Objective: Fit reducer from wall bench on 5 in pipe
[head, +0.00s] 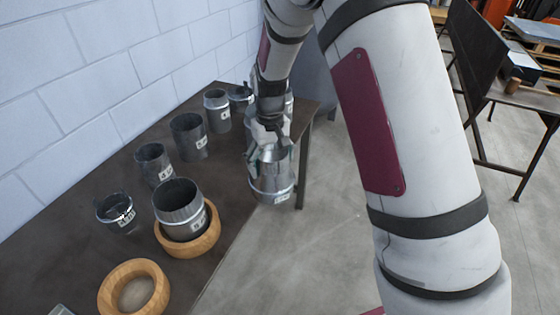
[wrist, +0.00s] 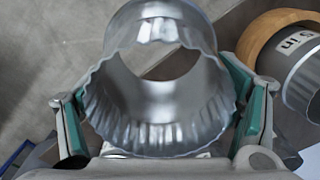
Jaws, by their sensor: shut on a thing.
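My gripper (head: 270,152) is shut on a shiny metal reducer (head: 271,183), held near the right edge of the bench in the head view. In the wrist view the reducer (wrist: 160,108) sits between the teal finger pads of my gripper (wrist: 163,118). Its crimped, wider rim faces the camera and I see through it to the floor and the bench edge. A metal pipe (head: 180,198) stands upright in a wooden ring (head: 190,241) on the bench. In the wrist view the pipe (wrist: 302,72) shows a "5 in" label, apart from the reducer and to its right.
The dark bench (head: 75,237) runs along a white block wall (head: 75,85). Several other metal duct pieces stand along the wall side, including one short piece (head: 118,222). An empty wooden ring (head: 112,295) lies at the front. Open floor (head: 300,255) is right of the bench.

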